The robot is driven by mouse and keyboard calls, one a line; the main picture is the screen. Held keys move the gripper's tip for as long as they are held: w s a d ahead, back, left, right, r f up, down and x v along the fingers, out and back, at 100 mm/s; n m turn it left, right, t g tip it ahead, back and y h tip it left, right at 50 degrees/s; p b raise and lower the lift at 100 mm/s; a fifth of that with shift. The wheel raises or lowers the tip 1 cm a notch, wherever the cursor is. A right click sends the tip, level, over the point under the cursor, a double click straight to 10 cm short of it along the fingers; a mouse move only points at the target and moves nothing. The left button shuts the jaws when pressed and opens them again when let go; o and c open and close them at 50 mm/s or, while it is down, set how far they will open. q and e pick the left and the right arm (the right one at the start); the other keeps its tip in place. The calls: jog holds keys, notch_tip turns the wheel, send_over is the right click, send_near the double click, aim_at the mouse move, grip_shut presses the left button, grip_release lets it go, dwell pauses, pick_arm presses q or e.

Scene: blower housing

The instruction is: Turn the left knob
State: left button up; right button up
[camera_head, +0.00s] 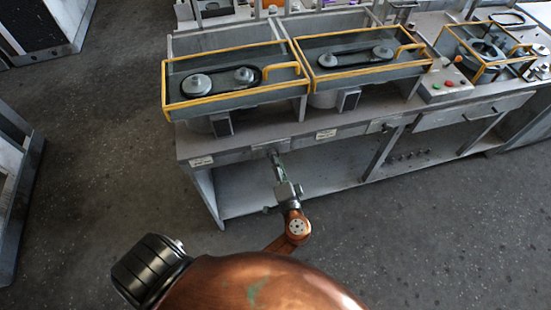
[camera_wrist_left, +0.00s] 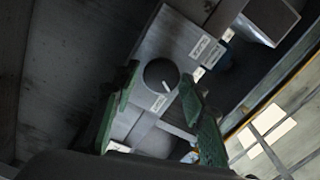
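The knob (camera_wrist_left: 161,75) is a dark round disc with a short white mark. In the left wrist view it sits on a grey panel (camera_wrist_left: 172,38) with white labels around it. My left gripper (camera_wrist_left: 158,82) is open, with one green finger on each side of the knob in this view. I cannot tell whether the fingers touch it. In the head view my left gripper (camera_head: 274,156) reaches up to the front edge of the workbench (camera_head: 245,150), and I cannot make out the knob there. My right gripper is not in view.
Two yellow-framed guards (camera_head: 215,105) (camera_head: 350,72) with belts and pulleys stand on the bench above the gripper. A control box (camera_head: 443,86) with coloured buttons is further right. An open shelf lies below the bench top. The floor in front is clear.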

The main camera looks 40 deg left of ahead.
pick_arm(q)
jog(key=shift+o, duration=0.8)
jog(key=v, duration=0.7)
jog(key=shift+s+d, duration=0.15)
jog(key=shift+d, duration=0.1)
